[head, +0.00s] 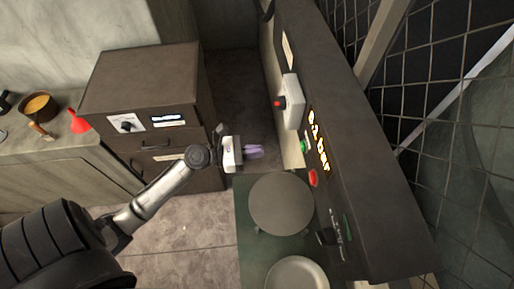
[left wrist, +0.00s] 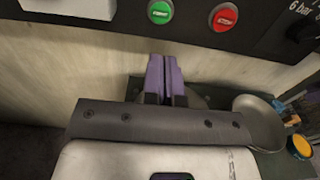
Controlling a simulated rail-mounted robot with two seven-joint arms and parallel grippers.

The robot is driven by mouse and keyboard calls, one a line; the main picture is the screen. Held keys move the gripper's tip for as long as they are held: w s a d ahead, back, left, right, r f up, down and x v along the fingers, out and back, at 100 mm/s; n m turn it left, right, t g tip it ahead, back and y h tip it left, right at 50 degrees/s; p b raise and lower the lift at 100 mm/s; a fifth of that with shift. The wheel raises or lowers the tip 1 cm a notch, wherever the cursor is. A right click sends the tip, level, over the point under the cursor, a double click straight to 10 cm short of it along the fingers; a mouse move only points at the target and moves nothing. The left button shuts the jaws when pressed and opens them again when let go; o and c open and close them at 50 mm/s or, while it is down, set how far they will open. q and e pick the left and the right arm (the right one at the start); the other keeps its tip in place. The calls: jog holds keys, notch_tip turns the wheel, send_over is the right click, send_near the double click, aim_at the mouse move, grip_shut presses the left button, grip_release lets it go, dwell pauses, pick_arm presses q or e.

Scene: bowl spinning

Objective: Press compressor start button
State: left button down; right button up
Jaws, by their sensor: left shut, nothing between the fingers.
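The green start button (head: 304,146) is on the dark compressor panel (head: 345,165), above the red button (head: 313,178) in the head view. In the left wrist view the green button (left wrist: 160,12) is at the top middle, with the red button (left wrist: 224,17) to its right. My left gripper (head: 260,151) is shut and empty, its purple fingers pointing toward the panel. In the head view it is left of the green button, with a gap between. In the left wrist view the fingertips (left wrist: 165,58) are below the green button and apart from it. My right gripper is not in view.
A lit display (head: 319,143) reads about 6.2 bar. A white box with a red knob (head: 291,102) sits higher on the panel. A round grey disc (head: 281,204) and a pale bowl (head: 297,274) are below. A brown cabinet (head: 140,80) stands at left.

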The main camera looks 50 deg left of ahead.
pick_arm(q)
jog(key=p, duration=0.1)
send_near(301, 147)
jog(key=x, duration=0.5)
jog(key=shift+w+d+r, duration=0.15)
jog(key=shift+x, duration=1.05)
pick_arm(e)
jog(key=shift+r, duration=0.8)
